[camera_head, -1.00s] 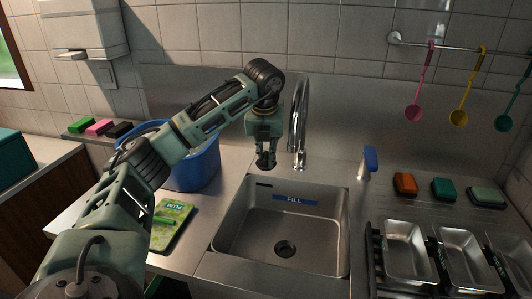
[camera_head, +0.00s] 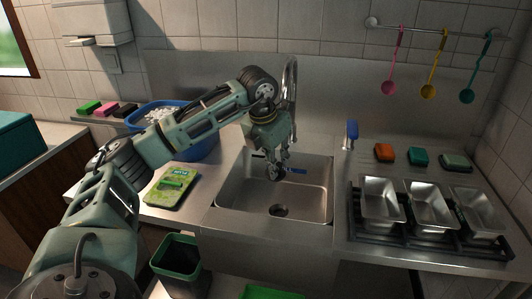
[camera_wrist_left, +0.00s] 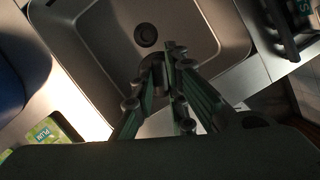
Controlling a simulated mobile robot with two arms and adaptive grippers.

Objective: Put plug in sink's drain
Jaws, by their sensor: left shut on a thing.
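My left gripper (camera_head: 276,160) hangs over the back part of the steel sink (camera_head: 240,200), pointing down. It is shut on a small dark round thing, which looks like the plug (camera_head: 274,173). The gripper's fingers partly hide the plug. In the left wrist view the green-sided fingers (camera_wrist_left: 155,75) show above the sink basin, with the plug hardly told apart from them. The drain (camera_head: 278,210) is a dark round hole in the basin floor, uncovered, nearer the front than the gripper. It also shows in the left wrist view (camera_wrist_left: 146,35), just beyond the fingertips. My right gripper is not in view.
The faucet (camera_head: 290,90) rises behind the gripper. Metal trays (camera_head: 382,205) stand on a rack at right. A dark bin (camera_head: 178,258) stands below the counter.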

